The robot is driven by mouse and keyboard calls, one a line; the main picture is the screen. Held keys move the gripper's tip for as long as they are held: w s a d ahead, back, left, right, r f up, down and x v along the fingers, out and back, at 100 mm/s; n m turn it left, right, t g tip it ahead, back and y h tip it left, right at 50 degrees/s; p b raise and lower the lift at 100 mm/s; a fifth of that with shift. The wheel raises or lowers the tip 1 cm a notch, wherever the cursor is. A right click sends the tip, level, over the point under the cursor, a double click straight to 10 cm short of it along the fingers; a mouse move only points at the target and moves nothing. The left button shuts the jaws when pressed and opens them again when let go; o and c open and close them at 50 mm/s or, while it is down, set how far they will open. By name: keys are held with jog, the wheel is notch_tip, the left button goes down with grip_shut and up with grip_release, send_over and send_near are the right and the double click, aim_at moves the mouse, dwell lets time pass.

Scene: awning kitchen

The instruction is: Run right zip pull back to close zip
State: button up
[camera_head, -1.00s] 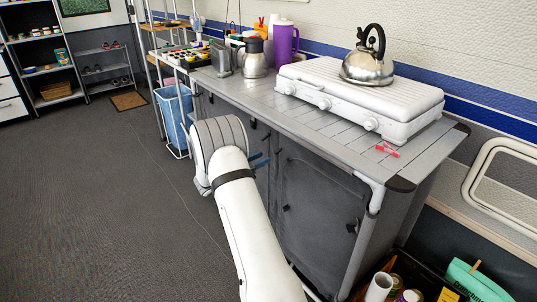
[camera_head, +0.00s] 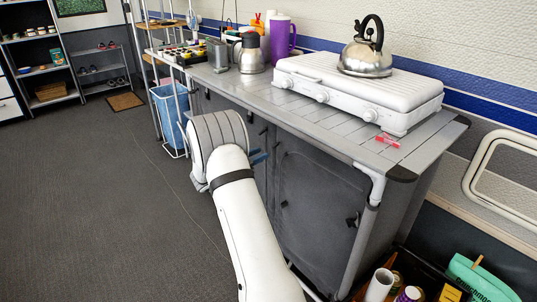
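The grey fabric cupboard (camera_head: 318,190) stands under the counter, with its front panels upright and seams along them. Small dark tabs that look like zip pulls show on its front: one at the right panel's lower right (camera_head: 351,221), one at that panel's left edge (camera_head: 284,204). I cannot tell which one is the right zip pull, or how far any zip is open. My gripper (camera_head: 259,157) is mostly hidden behind my white arm; only bluish finger parts show, close to the cupboard front left of the right panel. Whether it touches or holds anything is hidden.
A white stove (camera_head: 355,92) with a kettle (camera_head: 368,55) stands on the counter (camera_head: 270,92), and a red lighter-like item (camera_head: 387,140) lies near its edge. A blue bin (camera_head: 168,112) stands left. A crate of goods sits at lower right. The floor (camera_head: 90,210) at left is clear.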

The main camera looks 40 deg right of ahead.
aim_at(275, 146)
jog(key=d+b, duration=0.1)
jog(key=d, duration=0.4)
jog(key=shift+w+d, duration=0.2)
grip_shut()
dwell(0.4)
